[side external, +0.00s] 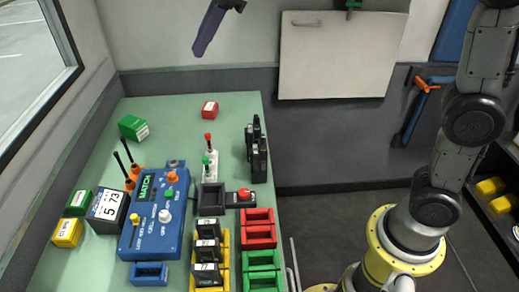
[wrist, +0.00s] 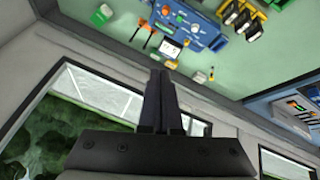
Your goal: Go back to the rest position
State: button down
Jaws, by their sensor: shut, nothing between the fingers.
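My gripper (side external: 198,50) is high above the far end of the green table, near the top edge of the side view. It points down and slightly left and touches nothing. In the wrist view its two dark fingers (wrist: 158,78) are together with nothing held between them. Most of my arm's upper part is out of the side view, so the link between gripper and base is hidden.
The green table (side external: 180,112) carries a blue control box (side external: 150,238), a display reading 573 (side external: 107,206), red bins (side external: 258,232), green bins (side external: 262,262) and loose blocks, including a red one (side external: 210,109). A window (side external: 30,45) is at left. The air around the gripper looks clear.

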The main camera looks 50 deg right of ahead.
jog(key=s+d+m+t+h, duration=0.1)
jog(key=s+d+m, duration=0.2)
jog(key=s+d, duration=0.6)
jog(key=s+d+f+m+h, duration=0.1)
jog(key=s+d+f+m, duration=0.2)
jog(key=s+f+m, duration=0.2)
jog(key=s+d+f+m+h, duration=0.1)
jog(key=s+d+f+m, duration=0.2)
jog(key=s+f, duration=0.6)
jog(key=s+m, duration=0.2)
jog(key=s, duration=0.1)
jog(key=shift+s+f+h, duration=0.3)
jog(key=c, duration=1.6)
grip_release()
